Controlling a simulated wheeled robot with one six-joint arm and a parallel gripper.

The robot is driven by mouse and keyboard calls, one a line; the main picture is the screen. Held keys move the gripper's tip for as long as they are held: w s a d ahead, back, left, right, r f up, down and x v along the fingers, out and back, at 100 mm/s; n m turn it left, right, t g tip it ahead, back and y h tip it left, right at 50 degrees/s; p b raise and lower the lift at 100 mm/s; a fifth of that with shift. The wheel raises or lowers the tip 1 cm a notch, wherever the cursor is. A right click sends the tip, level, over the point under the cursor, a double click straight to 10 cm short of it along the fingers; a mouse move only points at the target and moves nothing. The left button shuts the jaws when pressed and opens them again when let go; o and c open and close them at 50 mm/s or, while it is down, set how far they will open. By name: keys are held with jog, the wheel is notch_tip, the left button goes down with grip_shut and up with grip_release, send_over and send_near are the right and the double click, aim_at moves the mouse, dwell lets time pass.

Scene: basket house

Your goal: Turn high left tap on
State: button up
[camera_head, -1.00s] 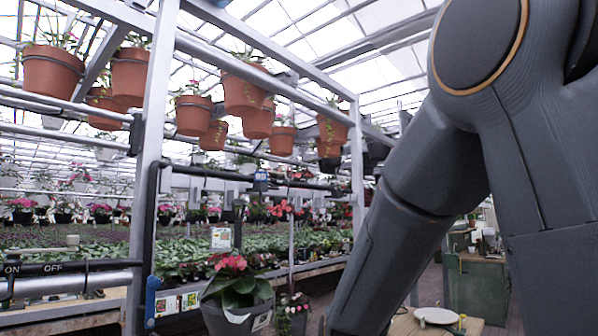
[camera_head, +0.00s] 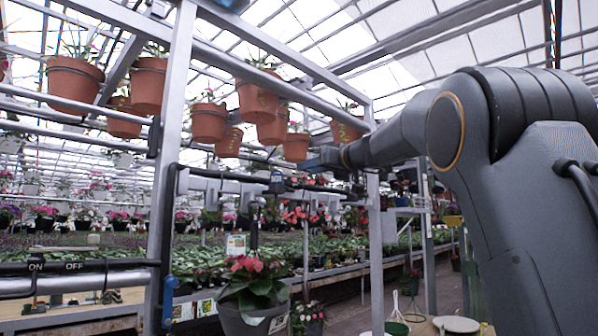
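My arm reaches left across the view, with my gripper (camera_head: 318,160) at its end in front of the metal frame, near the hanging pots and the dark pipe. The gripper is small and dark, and I cannot tell whether its fingers are open or shut. A blue lever (camera_head: 169,291) hangs lower at the left post, beside a black bar (camera_head: 100,265) marked ON and OFF. Another blue piece (camera_head: 228,4) is cut off at the top edge. I cannot tell which is the high left tap.
Terracotta pots (camera_head: 208,122) hang from the metal frame (camera_head: 172,145) close to the gripper. A potted red-flowered plant (camera_head: 250,285) hangs below. Planting benches lie behind. A white plate (camera_head: 456,324) sits at the lower right.

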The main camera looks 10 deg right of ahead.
jog(key=shift+p+x, duration=1.8)
jog(key=shift+x, duration=1.4)
grip_shut()
